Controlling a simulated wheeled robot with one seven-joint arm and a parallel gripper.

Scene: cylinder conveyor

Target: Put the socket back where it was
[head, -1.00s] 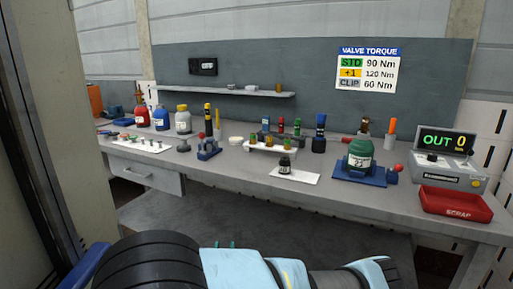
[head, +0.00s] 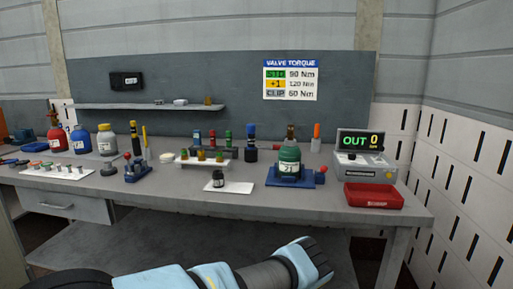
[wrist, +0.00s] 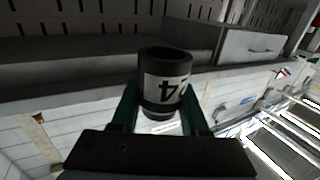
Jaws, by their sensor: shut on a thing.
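The socket (wrist: 163,85) is a black cylinder with a pale band marked 24, which reads upside down in the wrist view. My gripper (wrist: 158,112) is shut on it, with a dark green finger on each side. The open end of the socket faces away from the gripper. In the head view the socket and my gripper's fingers do not show; only my pale blue arm crosses the bottom. A dark rack (head: 234,155) with blue, red and green topped pieces stands toward the back of the bench.
The grey bench (head: 330,208) holds a green gas-bottle-like vessel (head: 289,157) on a blue base, a small dark jar (head: 218,179) on a white pad, a white rack (head: 190,160), and a red scrap tray (head: 374,196) at right. The bench's front middle is mostly clear.

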